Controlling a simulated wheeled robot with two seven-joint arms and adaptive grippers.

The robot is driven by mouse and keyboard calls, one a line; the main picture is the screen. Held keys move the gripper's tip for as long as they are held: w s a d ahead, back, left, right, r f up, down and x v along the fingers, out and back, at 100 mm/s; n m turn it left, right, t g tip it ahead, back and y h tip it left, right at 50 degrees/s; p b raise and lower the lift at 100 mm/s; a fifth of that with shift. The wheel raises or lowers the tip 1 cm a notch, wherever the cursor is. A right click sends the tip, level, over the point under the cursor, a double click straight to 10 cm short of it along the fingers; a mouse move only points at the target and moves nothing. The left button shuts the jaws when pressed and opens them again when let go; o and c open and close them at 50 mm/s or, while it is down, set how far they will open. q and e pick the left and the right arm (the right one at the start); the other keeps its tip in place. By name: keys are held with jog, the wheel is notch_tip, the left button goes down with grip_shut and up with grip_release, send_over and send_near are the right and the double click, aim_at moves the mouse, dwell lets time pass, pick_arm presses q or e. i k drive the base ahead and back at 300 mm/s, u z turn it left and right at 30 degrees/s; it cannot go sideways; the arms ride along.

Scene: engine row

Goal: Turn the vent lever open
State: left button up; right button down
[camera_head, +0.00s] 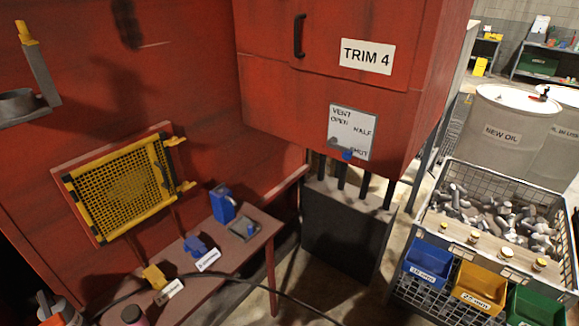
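The vent lever (340,149) is small and grey with a blue knob (347,155) at its end. It sits low on a pale label plate (353,128) on the front of the red cabinet, under the TRIM 4 sign. The plate reads VENT, OPEN at upper left, HALF at upper right and SHUT at lower right. The lever slants down and right from its pivot, with the knob just left of the word SHUT. Neither of my grippers shows in the head view, and nothing visible touches the lever.
A red bench (246,255) at lower left carries blue and yellow parts with labels. A yellow mesh panel (122,190) stands out from the red wall. A dark grey box (345,235) stands below the cabinet. A wire crate (437,203) of metal parts and drums (500,105) are at right.

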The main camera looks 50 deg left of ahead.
aim_at(332, 142)
jog(key=u, duration=1.7)
jog(key=i, duration=1)
jog(key=z, duration=0.05)
